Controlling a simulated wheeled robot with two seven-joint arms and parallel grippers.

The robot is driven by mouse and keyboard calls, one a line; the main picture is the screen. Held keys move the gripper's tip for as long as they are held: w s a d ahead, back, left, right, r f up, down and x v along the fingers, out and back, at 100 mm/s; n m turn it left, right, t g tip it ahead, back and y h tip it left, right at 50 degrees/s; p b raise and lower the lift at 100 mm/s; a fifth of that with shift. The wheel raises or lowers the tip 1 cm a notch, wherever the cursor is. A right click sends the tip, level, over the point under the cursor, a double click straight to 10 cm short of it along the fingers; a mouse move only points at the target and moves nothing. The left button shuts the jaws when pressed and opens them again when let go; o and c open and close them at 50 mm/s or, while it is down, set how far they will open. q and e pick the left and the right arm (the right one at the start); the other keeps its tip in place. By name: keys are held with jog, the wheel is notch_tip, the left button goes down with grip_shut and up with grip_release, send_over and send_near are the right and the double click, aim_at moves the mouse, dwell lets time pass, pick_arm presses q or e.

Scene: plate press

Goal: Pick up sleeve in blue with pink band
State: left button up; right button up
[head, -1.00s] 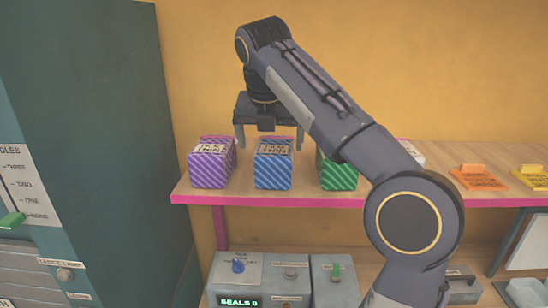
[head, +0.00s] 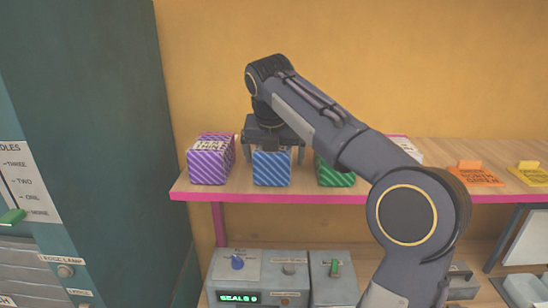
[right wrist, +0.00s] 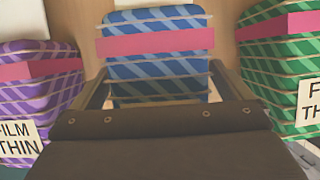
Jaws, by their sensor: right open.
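The blue striped sleeve (head: 272,169) stands on the shelf between a purple and a green one. Its pink band shows in the right wrist view, where the blue sleeve (right wrist: 158,70) lies ahead of and between my fingers. My right gripper (head: 272,156) is over the blue sleeve, with its fingers open on either side; the right wrist view also shows the open jaws (right wrist: 160,95). I cannot tell whether the fingers touch the sleeve. The gripper hides the sleeve's top in the head view. My left gripper is not in view.
The purple sleeve (head: 209,165) stands close on the left and the green sleeve (head: 333,175) close on the right, partly behind my arm. Orange (head: 475,174) and yellow (head: 530,173) items lie further right on the pink-edged shelf (head: 430,197). A control box (head: 262,272) sits below.

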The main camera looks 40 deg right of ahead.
jog(key=shift+f, duration=0.2)
dwell(0.3)
jog(key=c, duration=1.2)
jog(key=shift+c, duration=0.2)
jog(key=shift+r, duration=0.1)
